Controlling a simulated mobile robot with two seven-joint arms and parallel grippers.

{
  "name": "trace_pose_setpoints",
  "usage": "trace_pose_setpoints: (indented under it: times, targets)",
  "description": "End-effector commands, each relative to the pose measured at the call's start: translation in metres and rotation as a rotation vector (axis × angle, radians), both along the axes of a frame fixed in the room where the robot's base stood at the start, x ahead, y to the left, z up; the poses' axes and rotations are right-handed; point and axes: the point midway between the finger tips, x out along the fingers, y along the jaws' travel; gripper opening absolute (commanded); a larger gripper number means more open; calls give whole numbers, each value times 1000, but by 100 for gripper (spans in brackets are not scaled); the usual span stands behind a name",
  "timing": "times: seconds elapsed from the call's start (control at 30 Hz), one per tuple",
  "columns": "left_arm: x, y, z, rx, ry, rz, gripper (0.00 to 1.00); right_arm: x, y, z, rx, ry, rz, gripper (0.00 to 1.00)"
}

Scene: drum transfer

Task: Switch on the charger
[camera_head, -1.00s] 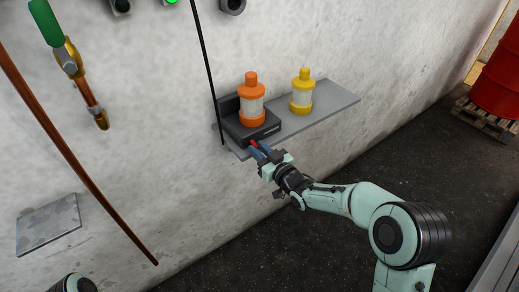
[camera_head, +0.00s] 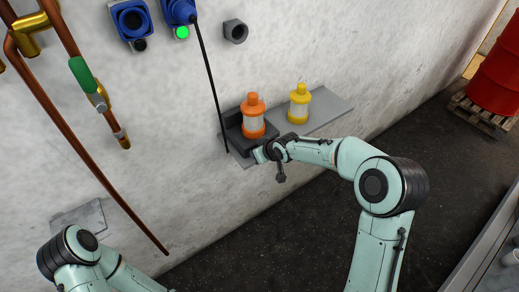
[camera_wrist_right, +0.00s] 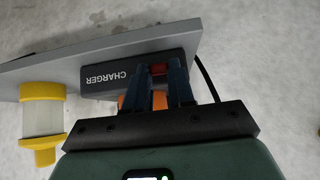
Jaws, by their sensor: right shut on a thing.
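The charger (camera_head: 238,128) is a dark box on a grey wall shelf. Its label CHARGER shows upside down in the right wrist view (camera_wrist_right: 108,80). An orange lantern-like unit with a clear middle (camera_head: 252,116) stands on it. A small red switch (camera_wrist_right: 158,70) is on the charger's front face, between my right fingertips. My right gripper (camera_wrist_right: 160,82) is at that front face and shut on the red switch; in the head view the arm's wrist hides it. My left arm shows at the lower left of the head view, with its gripper out of sight.
A yellow unit (camera_head: 299,104) stands on the shelf (camera_head: 333,108) right of the charger. A black cable (camera_head: 208,70) hangs from a blue plug (camera_head: 179,10) above a green light (camera_head: 181,32). Copper pipes (camera_head: 115,195) run down the left wall. A red drum (camera_head: 497,75) stands far right.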

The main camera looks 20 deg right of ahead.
Motion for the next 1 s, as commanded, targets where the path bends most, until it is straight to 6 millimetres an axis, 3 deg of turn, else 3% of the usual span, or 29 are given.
trace_pose_setpoints:
  times: [0.3,0.83,0.87,0.9,0.93,1.0]
  targets:
    - [3,0,2,0,-2,1,0,5,1,6,-41,107,-3,0]
    - [3,0,3,0,-3,0,0,5,1,6,-50,131,-2,0]
    - [3,0,3,0,-3,0,0,5,1,6,-50,131,-2,27]
    - [3,0,3,0,-3,0,0,5,1,6,-50,131,-2,40]
    - [3,0,3,0,-3,0,0,5,1,6,-50,131,-2,49]
    - [3,0,3,0,-3,0,0,5,1,6,-50,132,-1,49]
